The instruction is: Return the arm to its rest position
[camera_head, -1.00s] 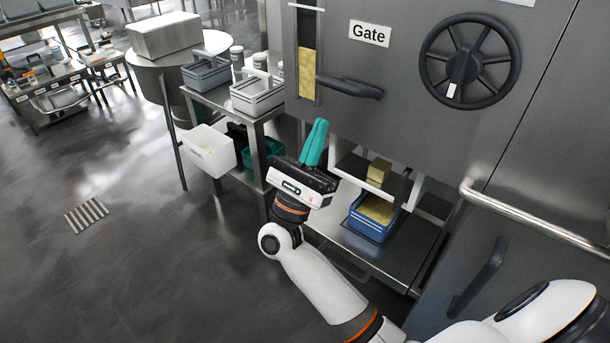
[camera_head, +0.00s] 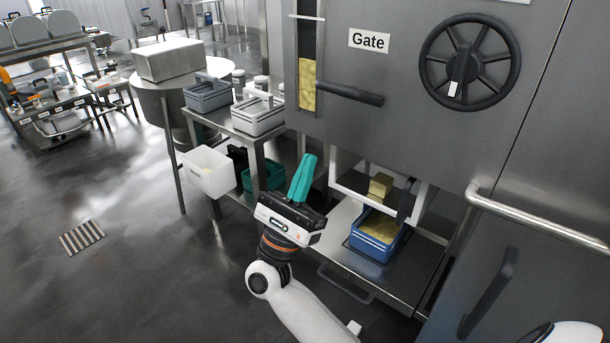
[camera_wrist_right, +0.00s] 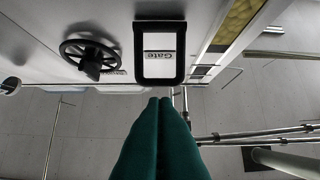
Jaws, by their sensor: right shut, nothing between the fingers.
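My right gripper (camera_head: 303,178), with teal fingers, is shut and empty. It stands upright in front of the press, left of the blue crate. In the right wrist view its two fingers (camera_wrist_right: 160,135) lie together, pointing toward the grey press front, with the gate handle (camera_wrist_right: 160,55) ahead of them. My right arm (camera_head: 290,305) comes up from the bottom of the head view. My left gripper does not show.
The grey press (camera_head: 400,50) has a handwheel (camera_head: 470,62) and a gate handle (camera_head: 350,94). A blue crate (camera_head: 372,245) of yellow curd sits on the low steel shelf, below a yellow block (camera_head: 381,186). A side table with grey bins (camera_head: 258,117) stands left. Open floor (camera_head: 130,285) lies left.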

